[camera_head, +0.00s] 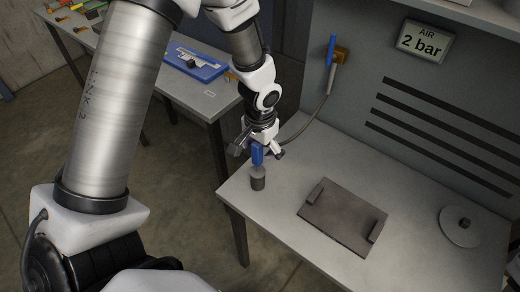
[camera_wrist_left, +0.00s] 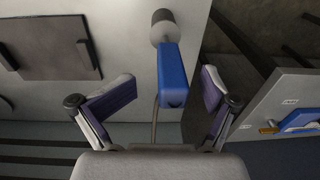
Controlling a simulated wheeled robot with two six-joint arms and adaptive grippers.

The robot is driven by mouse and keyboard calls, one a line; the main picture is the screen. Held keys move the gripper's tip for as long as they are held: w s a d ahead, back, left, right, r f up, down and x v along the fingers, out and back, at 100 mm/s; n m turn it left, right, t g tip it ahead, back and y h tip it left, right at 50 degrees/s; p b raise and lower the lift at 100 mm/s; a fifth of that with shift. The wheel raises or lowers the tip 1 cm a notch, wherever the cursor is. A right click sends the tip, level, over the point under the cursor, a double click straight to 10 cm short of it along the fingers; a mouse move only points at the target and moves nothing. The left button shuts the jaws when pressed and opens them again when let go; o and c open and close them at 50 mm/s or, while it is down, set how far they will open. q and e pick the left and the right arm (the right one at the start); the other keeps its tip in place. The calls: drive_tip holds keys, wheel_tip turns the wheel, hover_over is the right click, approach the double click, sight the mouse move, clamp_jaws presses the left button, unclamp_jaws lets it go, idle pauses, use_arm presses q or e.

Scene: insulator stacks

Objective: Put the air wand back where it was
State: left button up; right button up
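The air wand has a blue handle (camera_head: 257,155). It stands upright at a small dark grey cylindrical holder (camera_head: 258,183) at the near left corner of the bench; how deep its tip sits cannot be seen. My left gripper (camera_head: 263,151) is over the wand from above. In the left wrist view the fingers (camera_wrist_left: 165,92) are spread wide, with the blue handle (camera_wrist_left: 172,72) between them and a gap on both sides. The holder (camera_wrist_left: 162,18) shows beyond the handle. A thin hose (camera_head: 308,127) runs from the wand area to the wall. My right gripper is out of view.
A blue lever (camera_head: 331,51) on a brass fitting is on the wall panel beside an "AIR 2 bar" sign (camera_head: 425,42). A grey plate with raised ends (camera_head: 342,216) and a round disc (camera_head: 460,227) lie on the bench. A side table holds a blue tray (camera_head: 196,63).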

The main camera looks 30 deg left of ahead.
use_arm(q)
drive_tip(key=shift+s+r, duration=0.1)
drive_tip(key=shift+r, duration=0.4)
wheel_tip(320, 180, up, 11)
drive_tip(key=shift+s+d+r+b, duration=0.2)
drive_tip(key=shift+s+b, duration=0.05)
drive_tip(key=shift+b, duration=0.05)
idle(0.9)
